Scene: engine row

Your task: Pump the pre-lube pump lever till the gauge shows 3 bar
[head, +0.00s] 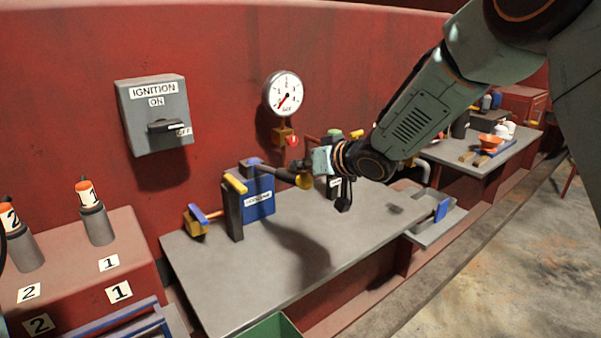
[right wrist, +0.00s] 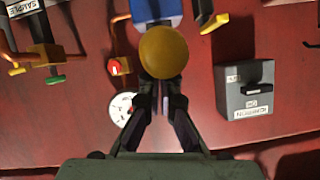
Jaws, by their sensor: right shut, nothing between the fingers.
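The pre-lube pump is a blue box (head: 258,205) on the grey bench. Its dark lever (head: 276,171) reaches right from the top and ends in a yellow ball knob (head: 304,182). The knob looms large in the right wrist view (right wrist: 163,52). My right gripper (right wrist: 161,88) is shut and empty, its fingertips right at the knob; I cannot tell whether they touch it. The round white gauge (head: 284,93) is on the red wall, its red needle pointing lower left; the figures are too small to read. My left gripper is not in view.
A grey ignition box (head: 155,112) with a black switch is on the wall at left. Blue and yellow valve handles (head: 197,218) stand beside the pump. A red valve (head: 292,141) sits under the gauge. The bench front (head: 245,285) is clear.

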